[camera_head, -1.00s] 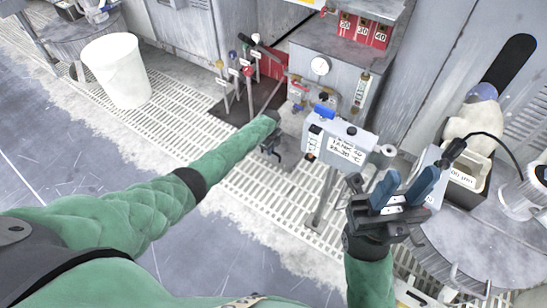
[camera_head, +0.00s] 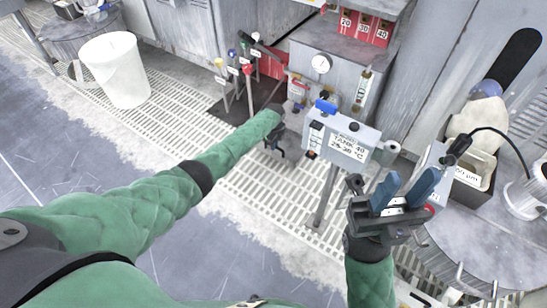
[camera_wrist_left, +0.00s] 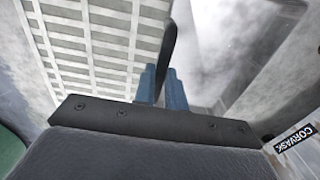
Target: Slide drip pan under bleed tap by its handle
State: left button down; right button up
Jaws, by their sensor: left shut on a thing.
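My left gripper (camera_head: 280,150) reaches down near the floor grating, left of the grey control box, and is partly hidden by its own arm. In the left wrist view, its blue fingers (camera_wrist_left: 163,85) are shut on a dark upright handle (camera_wrist_left: 169,45). A smooth grey surface (camera_wrist_left: 215,45) right of the handle looks like the drip pan; its outline is unclear in the head view. A small blue-handled fitting low on the cabinet (camera_head: 299,106) may be the bleed tap. My right gripper (camera_head: 402,190) is open and empty, right of the control box.
The grey control box (camera_head: 341,142) stands on a post close to my left gripper. Colour-knobbed valve stems (camera_head: 247,75) and a gauge cabinet (camera_head: 340,80) are behind. A white bin (camera_head: 115,72) stands left. A round table (camera_head: 480,245) is at right. Grating (camera_head: 180,118) lies open at left.

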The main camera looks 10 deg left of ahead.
pick_arm(q)
jog(key=shift+w+d+b, duration=0.2)
jog(key=shift+w+b, duration=0.25)
jog(key=shift+w, duration=0.05)
jog(key=shift+w+d+b, duration=0.15)
jog(key=shift+w+b, duration=0.25)
jog(key=shift+w, duration=0.05)
jog(key=shift+w+d+f+b, duration=0.1)
jog(key=shift+w+f+b, duration=0.05)
jog(key=shift+w+b, duration=0.15)
jog(key=shift+w+d+b, duration=0.25)
jog(key=shift+w+b, duration=0.45)
jog(key=shift+b, duration=0.15)
jog(key=shift+w+d+b, duration=0.3)
jog(key=shift+w+b, duration=0.35)
jog(key=shift+b, duration=0.15)
jog(key=shift+w+d+b, duration=0.25)
jog(key=shift+w+b, duration=0.45)
jog(key=shift+b, duration=0.15)
